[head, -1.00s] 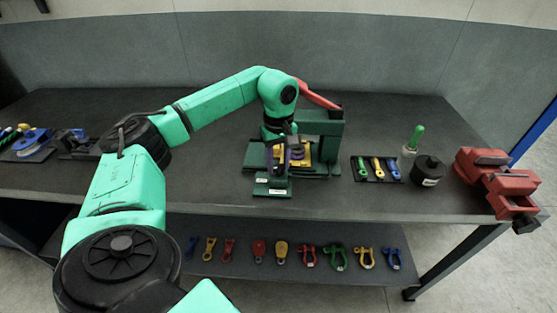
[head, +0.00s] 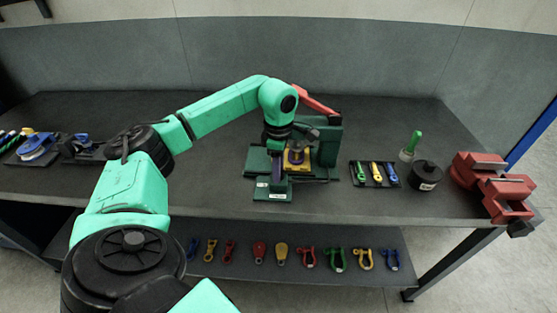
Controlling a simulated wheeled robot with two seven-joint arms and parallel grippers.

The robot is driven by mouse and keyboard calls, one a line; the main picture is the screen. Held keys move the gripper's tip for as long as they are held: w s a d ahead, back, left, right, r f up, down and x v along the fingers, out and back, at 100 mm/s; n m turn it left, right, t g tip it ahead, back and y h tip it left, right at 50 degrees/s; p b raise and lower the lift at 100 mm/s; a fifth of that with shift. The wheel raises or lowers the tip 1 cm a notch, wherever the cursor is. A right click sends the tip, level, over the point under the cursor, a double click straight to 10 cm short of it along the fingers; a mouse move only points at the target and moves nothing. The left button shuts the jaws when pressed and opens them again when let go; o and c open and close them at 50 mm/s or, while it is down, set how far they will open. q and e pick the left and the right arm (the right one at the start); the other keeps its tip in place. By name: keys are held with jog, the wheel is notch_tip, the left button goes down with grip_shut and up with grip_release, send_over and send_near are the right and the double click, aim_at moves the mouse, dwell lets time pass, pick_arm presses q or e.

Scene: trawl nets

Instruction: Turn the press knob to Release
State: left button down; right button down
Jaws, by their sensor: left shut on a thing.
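The green press (head: 328,148) stands on the bench at the middle, with a red lever (head: 316,103) slanting up to its left. A yellow block (head: 299,166) with a round purplish-grey part on it sits on the press base. My left gripper (head: 277,181) reaches down from above at the front of the press, over the small labelled front plate (head: 272,195). It is shut on the press knob, which its fingers and wrist mostly hide. The knob's pointer and the label's wording are too small to read. My right gripper is out of view.
Blue items lie at the far left.

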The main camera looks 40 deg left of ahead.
pick_arm(q)
jog(key=shift+w+r+n, duration=0.1)
jog(key=shift+r+n, duration=0.1)
jog(key=shift+n, duration=0.8)
jog(key=shift+c, duration=2.2)
grip_release()
jog(key=shift+f, duration=0.1)
